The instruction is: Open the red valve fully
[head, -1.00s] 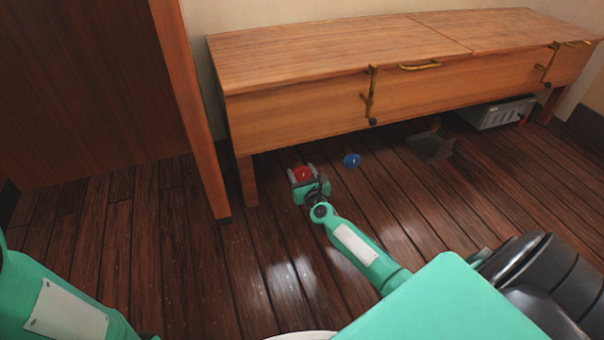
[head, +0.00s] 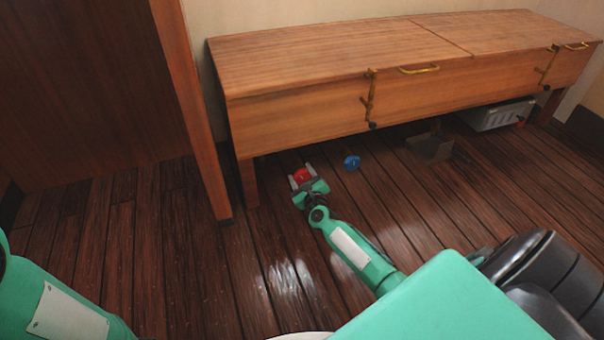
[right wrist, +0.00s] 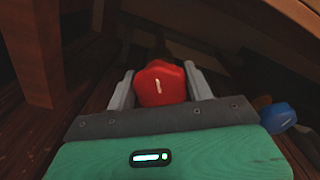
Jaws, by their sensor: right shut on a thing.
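The red valve (head: 302,175) is low near the floor, under the front edge of the wooden bench.
A blue valve (head: 352,162) stands just right of the red one and also shows in the right wrist view (right wrist: 278,117). The bench (head: 330,107) overhangs behind, with a leg (head: 248,183) to the left. A grey box (head: 497,115) sits under its right end.

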